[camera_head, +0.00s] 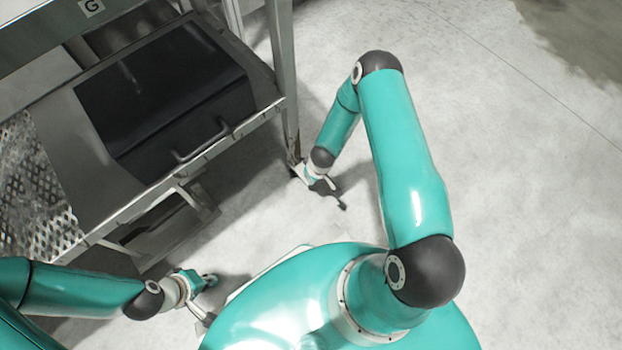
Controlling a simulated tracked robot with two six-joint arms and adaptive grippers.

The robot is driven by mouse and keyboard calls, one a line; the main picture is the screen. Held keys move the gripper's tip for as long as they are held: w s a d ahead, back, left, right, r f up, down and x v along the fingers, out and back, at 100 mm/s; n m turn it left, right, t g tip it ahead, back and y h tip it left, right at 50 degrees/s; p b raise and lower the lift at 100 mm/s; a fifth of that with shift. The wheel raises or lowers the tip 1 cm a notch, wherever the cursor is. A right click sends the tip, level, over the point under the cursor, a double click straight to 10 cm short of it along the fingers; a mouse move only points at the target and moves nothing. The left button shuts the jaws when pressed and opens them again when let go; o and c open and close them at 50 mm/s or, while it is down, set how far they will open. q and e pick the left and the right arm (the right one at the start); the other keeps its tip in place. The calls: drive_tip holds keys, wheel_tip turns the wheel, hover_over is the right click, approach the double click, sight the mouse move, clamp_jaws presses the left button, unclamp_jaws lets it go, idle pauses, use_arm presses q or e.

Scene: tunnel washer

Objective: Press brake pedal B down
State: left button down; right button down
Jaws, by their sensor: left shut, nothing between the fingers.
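I cannot pick out brake pedal B for certain; no letter B is readable. Metal plates and bars (190,203) show low under the steel frame, partly in shadow, and I cannot tell whether one is the pedal. My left gripper (207,293) is shut and empty, low at the lower left, in front of the frame and apart from those bars. My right gripper (327,187) is low beside the foot of the frame's right leg. Its fingers are small and unclear, and I cannot tell whether it touches the leg.
A steel frame holds a black box-like cover (165,90) with a handle (200,140). A perforated metal plate (35,185) lies at the left. The concrete floor (530,190) at the right is clear.

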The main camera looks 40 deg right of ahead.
drive_tip(key=shift+s+r+p, duration=0.1)
drive_tip(key=shift+r+p, duration=0.25)
drive_tip(key=shift+p, duration=0.05)
drive_tip(key=s+r+p, duration=0.6)
drive_tip(key=s+r, duration=0.1)
drive_tip(key=r, duration=0.3)
drive_tip(key=shift+s+d+r, duration=0.2)
drive_tip(key=shift+d+r, duration=0.1)
drive_tip(key=shift+r, duration=0.05)
drive_tip(key=shift+w, duration=0.1)
